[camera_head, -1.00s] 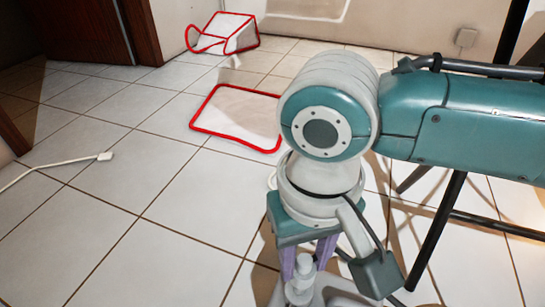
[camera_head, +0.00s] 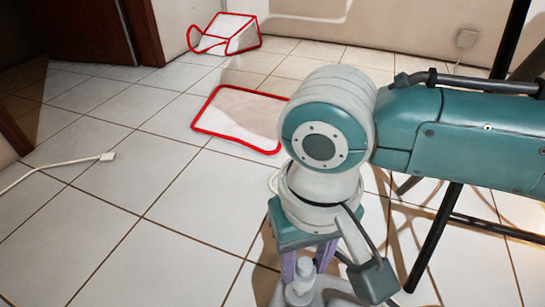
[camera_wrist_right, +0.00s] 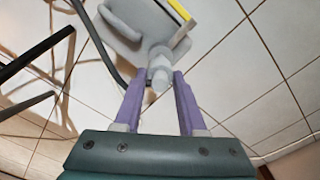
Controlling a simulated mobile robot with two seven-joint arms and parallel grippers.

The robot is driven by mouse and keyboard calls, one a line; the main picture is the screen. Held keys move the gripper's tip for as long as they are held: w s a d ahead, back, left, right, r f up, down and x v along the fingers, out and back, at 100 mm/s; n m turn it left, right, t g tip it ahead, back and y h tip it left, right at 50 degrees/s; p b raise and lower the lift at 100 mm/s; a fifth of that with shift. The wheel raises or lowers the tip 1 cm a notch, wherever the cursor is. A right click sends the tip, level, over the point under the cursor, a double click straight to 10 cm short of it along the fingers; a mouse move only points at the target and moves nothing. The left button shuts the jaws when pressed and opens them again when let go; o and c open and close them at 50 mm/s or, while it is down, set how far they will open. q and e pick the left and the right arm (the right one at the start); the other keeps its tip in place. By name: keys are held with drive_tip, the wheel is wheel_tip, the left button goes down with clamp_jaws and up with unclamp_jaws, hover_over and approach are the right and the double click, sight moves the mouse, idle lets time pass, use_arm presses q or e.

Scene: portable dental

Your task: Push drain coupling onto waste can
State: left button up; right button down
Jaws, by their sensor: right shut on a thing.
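My right gripper (camera_head: 305,264) points down at the bottom centre of the head view, its two purple fingers around a pale grey stepped fitting (camera_head: 302,276), which I take to be the drain coupling. In the right wrist view, the coupling (camera_wrist_right: 160,70) sits between the fingertips (camera_wrist_right: 160,88). A pale grey body, apparently the waste can (camera_wrist_right: 135,18), lies directly beyond the coupling. Only a bit of the can (camera_head: 335,292) shows at the bottom edge of the head view. I cannot tell whether the coupling is seated on it. My left gripper is not in view.
A dark hose (camera_wrist_right: 97,40) runs beside the can. Black stand legs (camera_head: 440,235) stand close on the right. A red-edged mat (camera_head: 240,113), a red-edged bag (camera_head: 230,35) and a white cable (camera_head: 60,165) lie on the tiles.

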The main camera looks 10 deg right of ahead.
sight(303, 277)
drive_tip(key=shift+f, duration=0.15)
drive_tip(key=shift+f+b, duration=0.6)
drive_tip(key=shift+f, duration=0.45)
drive_tip(key=shift+f, duration=0.4)
drive_tip(key=shift+f, duration=0.45)
idle(0.4)
drive_tip(key=shift+c, duration=2)
unclamp_jaws()
drive_tip(key=shift+r, duration=0.1)
